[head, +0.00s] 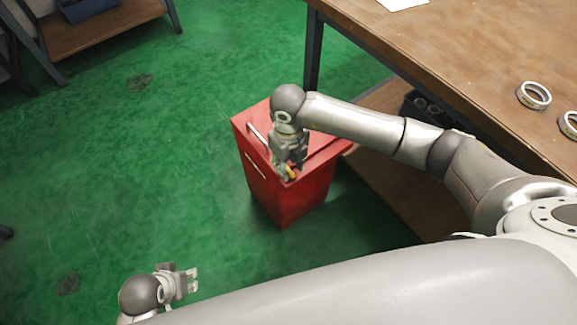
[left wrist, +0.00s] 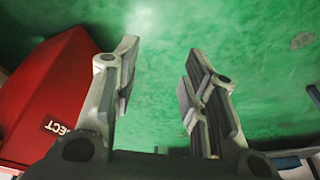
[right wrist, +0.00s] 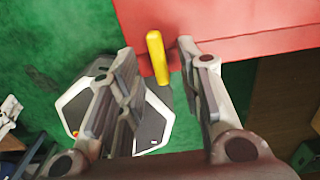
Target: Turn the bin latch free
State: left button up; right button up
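The red bin (head: 283,205) stands on the green floor beside the workbench. Its yellow latch (head: 291,173) shows at the lid's front edge, partly hidden by my right gripper (head: 288,168). In the right wrist view the latch (right wrist: 157,58) is a yellow bar at the edge of the red bin (right wrist: 230,22). It lies between the spread fingers of my right gripper (right wrist: 158,55), with a gap on both sides. My left gripper (head: 194,280) is open and empty, low at the left, apart from the bin. The left wrist view shows the bin (left wrist: 45,85) with a label reading "ECT".
The wooden workbench (head: 450,50) stands right of the bin, with metal rings (head: 534,95) on top. A lower shelf (head: 390,180) holds a dark box (head: 425,108) close to the bin. A white handle (head: 257,132) lies along the lid. Floor left of the bin is clear.

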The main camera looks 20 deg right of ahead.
pick_arm(q)
jog(key=shift+r, duration=0.45)
pick_arm(e)
jog(key=shift+f, duration=0.6)
grip_shut()
